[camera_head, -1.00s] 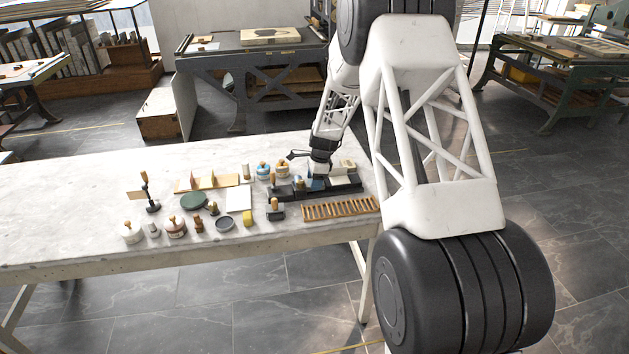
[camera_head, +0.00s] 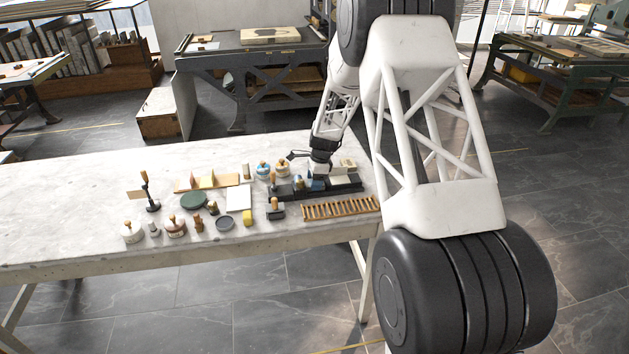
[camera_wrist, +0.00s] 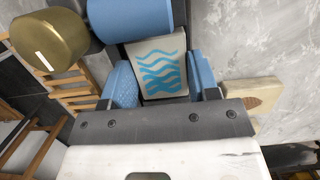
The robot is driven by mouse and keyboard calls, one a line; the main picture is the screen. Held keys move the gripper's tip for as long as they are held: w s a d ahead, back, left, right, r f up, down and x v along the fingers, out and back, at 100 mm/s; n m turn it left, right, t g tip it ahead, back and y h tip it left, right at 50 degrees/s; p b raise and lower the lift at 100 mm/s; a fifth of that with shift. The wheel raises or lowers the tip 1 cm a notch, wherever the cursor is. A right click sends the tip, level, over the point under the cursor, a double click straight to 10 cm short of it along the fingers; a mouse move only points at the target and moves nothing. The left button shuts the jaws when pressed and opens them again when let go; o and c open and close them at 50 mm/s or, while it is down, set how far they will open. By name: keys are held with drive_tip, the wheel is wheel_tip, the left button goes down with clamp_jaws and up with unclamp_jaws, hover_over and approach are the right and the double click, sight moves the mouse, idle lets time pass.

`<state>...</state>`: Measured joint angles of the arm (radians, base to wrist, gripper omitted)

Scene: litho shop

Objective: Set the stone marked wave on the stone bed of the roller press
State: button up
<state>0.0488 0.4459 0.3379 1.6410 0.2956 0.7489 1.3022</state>
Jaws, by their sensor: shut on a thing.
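The stone marked wave (camera_wrist: 160,68) is a pale block with blue wavy lines, seen in the wrist view. My gripper (camera_wrist: 162,82) has its blue fingers on both sides of it and is shut on it. In the head view my gripper (camera_head: 316,181) is low over the roller press (camera_head: 286,192), a dark long base at the right end of the table. The wrist view shows a brass cylinder (camera_wrist: 48,40) and a blue cylinder (camera_wrist: 132,16) close to the stone. The stone's underside is hidden, so I cannot tell whether it touches the bed.
A wooden slatted rack (camera_head: 340,208) lies in front of the press. A pale block with a brown mark (camera_wrist: 257,95) is right of my gripper in the wrist view. Jars, a dark green disc (camera_head: 193,201) and small tools stand left. The marble table's (camera_head: 70,215) left part is clear.

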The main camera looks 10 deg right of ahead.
idle(0.6)
drive_tip(key=o, duration=1)
drive_tip(key=shift+c, duration=0.2)
drive_tip(key=shift+c, duration=1.4)
drive_tip(key=shift+r, duration=2.95)
